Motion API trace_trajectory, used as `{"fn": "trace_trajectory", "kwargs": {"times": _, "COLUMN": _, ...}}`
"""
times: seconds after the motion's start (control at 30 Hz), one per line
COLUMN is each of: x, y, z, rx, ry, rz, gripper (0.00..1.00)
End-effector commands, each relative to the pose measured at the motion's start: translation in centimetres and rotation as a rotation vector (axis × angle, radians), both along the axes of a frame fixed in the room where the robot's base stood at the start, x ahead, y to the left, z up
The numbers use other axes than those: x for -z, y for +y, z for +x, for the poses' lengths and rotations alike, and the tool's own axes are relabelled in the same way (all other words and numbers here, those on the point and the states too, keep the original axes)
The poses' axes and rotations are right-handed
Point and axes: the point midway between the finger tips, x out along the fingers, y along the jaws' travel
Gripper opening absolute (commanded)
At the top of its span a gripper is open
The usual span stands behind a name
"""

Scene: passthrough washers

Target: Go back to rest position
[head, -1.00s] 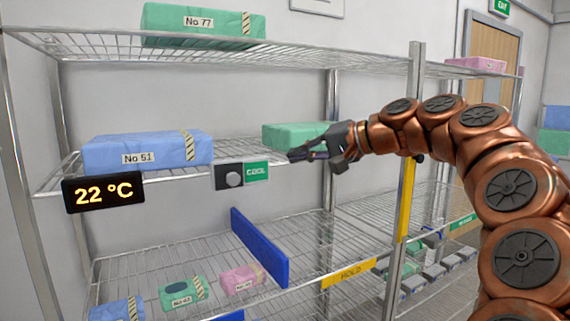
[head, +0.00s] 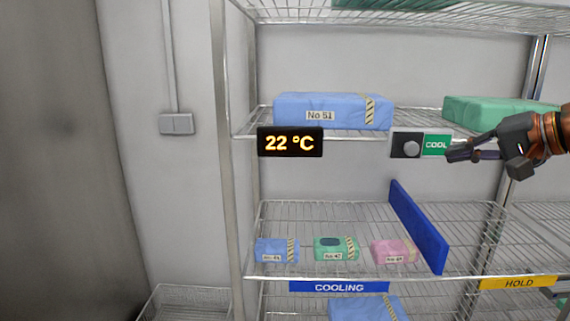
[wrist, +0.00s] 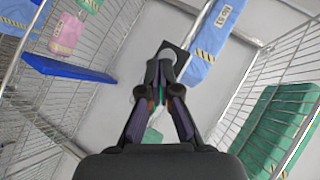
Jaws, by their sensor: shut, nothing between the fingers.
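My gripper (head: 455,154) is at the right of the head view, shut and empty. Its fingertips point left at the right edge of the green COOL label, in front of the middle shelf. Beside the label is a dark panel with a round grey knob (head: 411,149). I cannot tell whether the fingertips touch the label. In the wrist view the closed fingers (wrist: 165,62) reach up toward the panel, which they partly cover. Most of my arm is out of the head view.
A 22 °C display (head: 290,142) hangs below blue pack No 51 (head: 345,112). A green pack (head: 490,111) lies on the same shelf behind my gripper. A blue divider (head: 418,228) stands on the lower shelf beside several small packs. Bare wall and floor lie left.

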Motion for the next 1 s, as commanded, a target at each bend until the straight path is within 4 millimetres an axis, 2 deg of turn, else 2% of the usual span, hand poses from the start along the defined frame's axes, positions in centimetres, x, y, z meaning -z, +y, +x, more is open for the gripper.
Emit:
{"fn": "trace_trajectory", "kwargs": {"times": 0.03, "x": 1.6, "y": 2.8, "z": -0.2, "rx": -0.048, "ry": 0.041, "rz": -0.033, "gripper": 0.0}}
{"fn": "trace_trajectory", "kwargs": {"times": 0.2, "x": 7.7, "y": 10.2, "z": -2.2, "rx": -0.187, "ry": 0.181, "rz": -0.162, "gripper": 0.0}}
{"fn": "trace_trajectory", "kwargs": {"times": 0.33, "x": 12.7, "y": 14.5, "z": -4.9, "rx": -0.284, "ry": 0.289, "rz": -0.268, "gripper": 0.0}}
{"fn": "trace_trajectory", "kwargs": {"times": 0.5, "x": 19.1, "y": 18.0, "z": -9.7, "rx": -0.394, "ry": 0.424, "rz": -0.41, "gripper": 0.0}}
{"fn": "trace_trajectory", "kwargs": {"times": 0.6, "x": 22.8, "y": 18.9, "z": -13.0, "rx": -0.452, "ry": 0.504, "rz": -0.496, "gripper": 0.0}}
{"fn": "trace_trajectory", "kwargs": {"times": 0.73, "x": 27.2, "y": 19.1, "z": -17.6, "rx": -0.519, "ry": 0.608, "rz": -0.605, "gripper": 0.0}}
{"fn": "trace_trajectory", "kwargs": {"times": 0.9, "x": 31.8, "y": 17.7, "z": -23.4, "rx": -0.586, "ry": 0.729, "rz": -0.737, "gripper": 0.0}}
{"fn": "trace_trajectory", "kwargs": {"times": 1.0, "x": 33.7, "y": 16.7, "z": -26.1, "rx": -0.616, "ry": 0.786, "rz": -0.79, "gripper": 0.0}}
